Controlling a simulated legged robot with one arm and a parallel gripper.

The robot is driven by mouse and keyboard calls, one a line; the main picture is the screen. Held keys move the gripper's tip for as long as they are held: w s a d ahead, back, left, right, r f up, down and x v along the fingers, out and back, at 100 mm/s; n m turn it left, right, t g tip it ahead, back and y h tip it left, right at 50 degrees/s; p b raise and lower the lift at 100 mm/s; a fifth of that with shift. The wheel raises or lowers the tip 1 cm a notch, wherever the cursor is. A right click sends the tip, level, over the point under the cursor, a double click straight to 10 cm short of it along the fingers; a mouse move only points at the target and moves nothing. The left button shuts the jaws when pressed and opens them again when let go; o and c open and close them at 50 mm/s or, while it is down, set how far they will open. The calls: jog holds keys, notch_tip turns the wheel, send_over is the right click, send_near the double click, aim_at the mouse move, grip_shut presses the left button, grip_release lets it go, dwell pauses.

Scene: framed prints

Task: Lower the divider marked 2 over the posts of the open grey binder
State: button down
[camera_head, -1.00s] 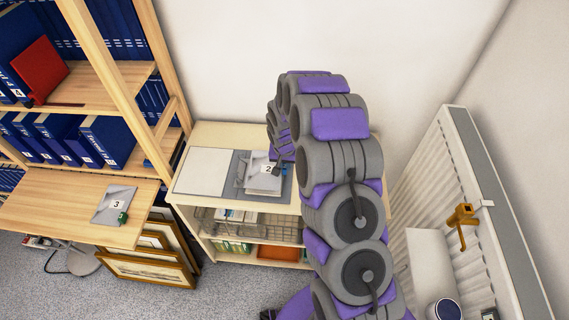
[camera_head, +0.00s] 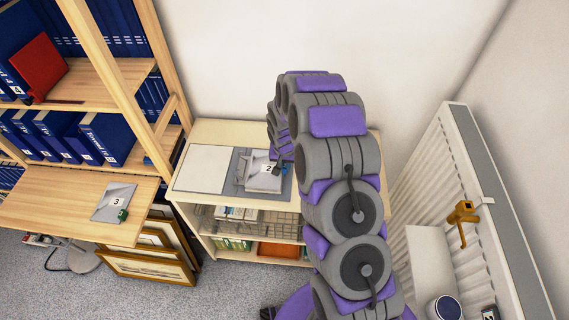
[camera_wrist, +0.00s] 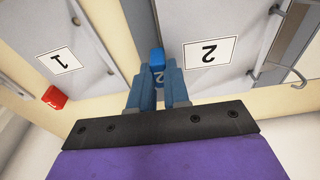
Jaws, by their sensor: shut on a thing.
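The divider marked 2 (camera_head: 262,182) is a grey sheet with a white label and a blue tab. It lies over or just above the right part of the open grey binder (camera_head: 239,160). In the wrist view my gripper (camera_wrist: 160,88) is shut on the blue tab of this divider (camera_wrist: 222,75). Bent metal posts (camera_wrist: 275,72) show beside the divider's edge there. I cannot tell whether they pass through its holes. A divider marked 1 (camera_wrist: 85,75) with a red tab (camera_wrist: 55,97) lies on the other side; my arm hides it in the head view.
The binder rests on a pale low cabinet (camera_head: 215,130) with a wire basket (camera_head: 270,228) below. A divider marked 3 (camera_head: 110,205) lies on the wooden desk (camera_head: 60,205) at left. Framed prints (camera_head: 150,266) lean under it. A radiator (camera_head: 480,210) stands at right.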

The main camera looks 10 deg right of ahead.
jog(key=c, duration=1)
grip_release()
jog(key=shift+r, duration=0.1)
jog(key=shift+r+p, duration=1)
jog(key=shift+r, duration=2.4)
